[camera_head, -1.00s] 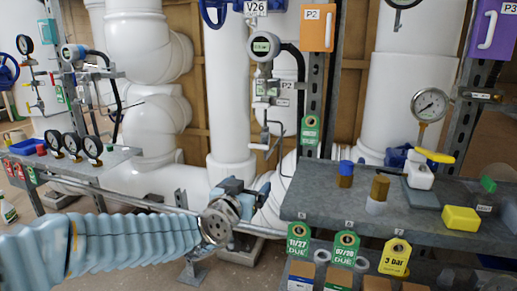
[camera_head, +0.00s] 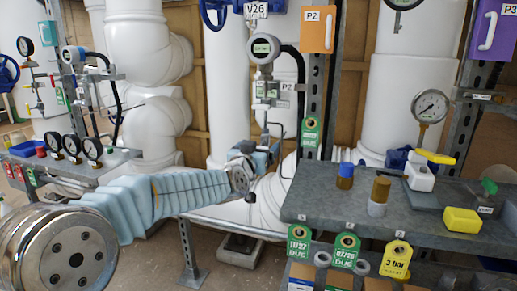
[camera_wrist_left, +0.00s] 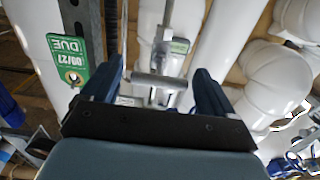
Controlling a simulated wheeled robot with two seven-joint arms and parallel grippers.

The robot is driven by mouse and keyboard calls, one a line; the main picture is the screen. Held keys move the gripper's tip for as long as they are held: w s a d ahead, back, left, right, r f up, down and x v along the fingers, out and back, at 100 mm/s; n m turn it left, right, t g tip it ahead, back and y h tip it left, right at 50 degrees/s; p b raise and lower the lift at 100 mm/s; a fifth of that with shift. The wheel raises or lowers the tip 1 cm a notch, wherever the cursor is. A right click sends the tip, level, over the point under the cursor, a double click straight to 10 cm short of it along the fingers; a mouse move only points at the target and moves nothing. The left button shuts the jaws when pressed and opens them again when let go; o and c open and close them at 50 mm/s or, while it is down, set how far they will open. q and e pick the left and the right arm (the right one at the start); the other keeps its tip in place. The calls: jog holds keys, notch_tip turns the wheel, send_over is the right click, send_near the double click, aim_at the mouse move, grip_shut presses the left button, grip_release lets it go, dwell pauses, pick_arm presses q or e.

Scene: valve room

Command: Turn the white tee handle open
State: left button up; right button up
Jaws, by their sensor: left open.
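The white tee handle (camera_wrist_left: 158,83) shows in the wrist view as a pale bar lying crosswise, on a stem below the grey valve pipework. My left gripper (camera_wrist_left: 161,84) is open, with one dark blue finger on each side of the bar. I cannot tell whether a finger touches it. In the head view my left gripper (camera_head: 260,154) reaches up under the small pipework of the P2 gauge (camera_head: 264,48). The handle is mostly hidden there by the gripper. My right gripper is not in view.
A green tag (camera_wrist_left: 69,64) hangs on a post close to the left finger in the wrist view. Large white pipes (camera_head: 228,90) stand behind.

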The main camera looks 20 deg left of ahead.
pick_arm(q)
jog(key=shift+w, duration=0.15)
jog(key=c, duration=1.1)
jog(key=shift+o, duration=0.2)
jog(key=n+b, duration=0.2)
jog(key=n, duration=0.1)
jog(key=shift+f, duration=0.15)
jog(key=n+b, duration=0.2)
jog(key=n, duration=0.3)
jog(key=shift+n, duration=0.4)
jog(key=n+b, duration=0.2)
jog(key=n, duration=0.2)
jog(key=shift+n, duration=0.3)
jog(key=shift+n+b, duration=0.75)
jog(key=shift+n, duration=1.45)
